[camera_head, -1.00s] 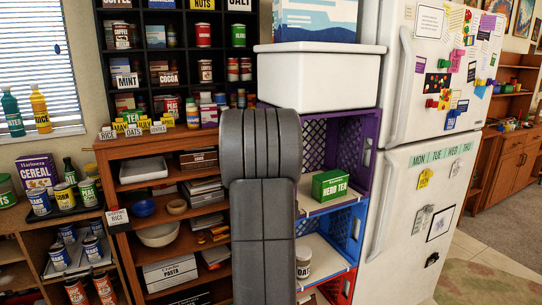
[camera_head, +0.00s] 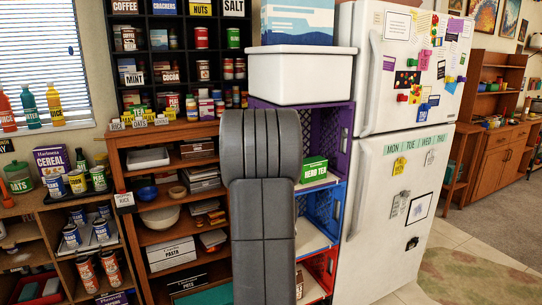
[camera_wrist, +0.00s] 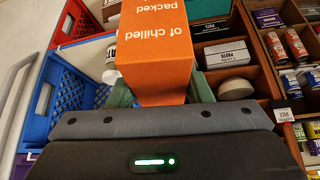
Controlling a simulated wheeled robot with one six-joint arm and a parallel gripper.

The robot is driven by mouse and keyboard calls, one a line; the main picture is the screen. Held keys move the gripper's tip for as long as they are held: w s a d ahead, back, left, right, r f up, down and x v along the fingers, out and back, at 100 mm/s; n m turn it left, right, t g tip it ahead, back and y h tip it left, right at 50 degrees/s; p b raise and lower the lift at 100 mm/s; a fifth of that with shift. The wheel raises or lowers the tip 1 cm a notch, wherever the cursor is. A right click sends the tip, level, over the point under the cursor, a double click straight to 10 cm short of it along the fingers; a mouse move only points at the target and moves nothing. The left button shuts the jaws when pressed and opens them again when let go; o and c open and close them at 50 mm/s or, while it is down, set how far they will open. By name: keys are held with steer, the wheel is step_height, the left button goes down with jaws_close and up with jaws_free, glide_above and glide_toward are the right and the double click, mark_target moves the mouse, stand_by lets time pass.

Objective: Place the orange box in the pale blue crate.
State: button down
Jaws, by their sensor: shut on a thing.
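My gripper (camera_wrist: 160,92) is shut on the orange box (camera_wrist: 158,55), its fingers at the near end of the box in the wrist view. The box is a plain orange block with white lettering, reading upside down. A blue crate (camera_wrist: 72,88) with lattice walls is left of the box in the wrist view, apart from it. In the head view the blue crate (camera_head: 336,208) is in a stack right of my arm; its colour looks strong rather than pale. No plainly pale blue crate shows. My arm hides the gripper and box in the head view.
A purple crate (camera_head: 343,125) with a green box (camera_head: 314,170) sits above the blue crate, and a red crate (camera_head: 325,265) below. A white tub (camera_head: 300,78) tops the stack. A fridge (camera_head: 400,200) stands right, a wooden shelf (camera_head: 125,160) left. Floor at right is clear.

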steer(key=shift+m+h, duration=0.3)
steer(key=shift+m, duration=0.2)
steer(key=f, duration=0.1)
steer(key=d+f, duration=0.1)
steer(key=f, duration=0.1)
steer(key=d+f, duration=0.1)
steer(key=f, duration=0.1)
steer(key=shift+s+d, duration=0.15)
steer(key=shift+s, duration=0.15)
steer(key=s+d+f+m, duration=0.1)
steer(key=s+d+f, duration=0.1)
steer(key=f, duration=0.3)
steer(key=s+d+f+m+h, duration=0.1)
steer(key=s+d+f, duration=0.1)
steer(key=s+f, duration=0.2)
steer(key=shift+s+d+f, duration=0.2)
steer(key=shift+f, duration=0.75)
steer(key=shift+d, duration=0.1)
